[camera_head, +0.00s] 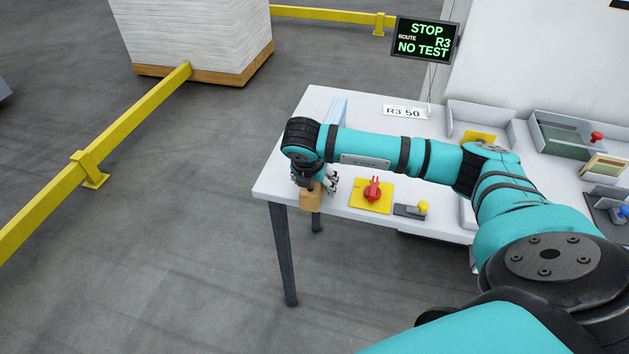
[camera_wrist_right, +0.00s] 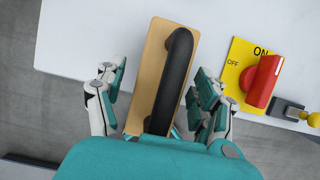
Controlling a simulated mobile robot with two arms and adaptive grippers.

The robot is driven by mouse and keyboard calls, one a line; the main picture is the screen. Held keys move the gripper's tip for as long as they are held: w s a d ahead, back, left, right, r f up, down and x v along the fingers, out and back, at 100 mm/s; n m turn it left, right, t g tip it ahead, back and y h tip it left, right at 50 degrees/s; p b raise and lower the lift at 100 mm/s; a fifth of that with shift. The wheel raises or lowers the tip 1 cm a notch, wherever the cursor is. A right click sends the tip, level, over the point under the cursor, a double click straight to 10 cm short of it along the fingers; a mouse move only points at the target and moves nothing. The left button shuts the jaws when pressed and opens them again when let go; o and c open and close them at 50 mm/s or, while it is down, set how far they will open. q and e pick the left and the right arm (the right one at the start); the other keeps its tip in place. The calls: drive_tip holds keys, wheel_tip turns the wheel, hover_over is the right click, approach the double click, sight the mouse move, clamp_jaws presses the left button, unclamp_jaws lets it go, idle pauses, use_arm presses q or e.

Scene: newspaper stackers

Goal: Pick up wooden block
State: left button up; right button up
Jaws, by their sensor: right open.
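The wooden block (camera_wrist_right: 150,65) is tan with a black arched handle (camera_wrist_right: 178,75) on top. In the right wrist view it lies on the white table, tilted slightly in the picture. My right gripper (camera_wrist_right: 160,84) is open, with its fingers on both sides of the block and handle; whether they touch the block I cannot tell. In the head view the block (camera_head: 312,198) shows at the table's front left edge, partly hidden under my right gripper (camera_head: 318,184). My left gripper is not in view.
A red rotary switch (camera_head: 373,190) on a yellow plate stands right of the block, with a yellow-knobbed lever (camera_head: 422,208) beyond it. The white table (camera_head: 270,178) ends close to the block. Trays (camera_head: 562,135) stand at the right. A yellow rail (camera_head: 110,140) crosses the floor.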

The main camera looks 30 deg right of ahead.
drive_tip(key=shift+f, duration=0.2)
drive_tip(key=shift+w+r, duration=0.1)
clamp_jaws()
idle(0.4)
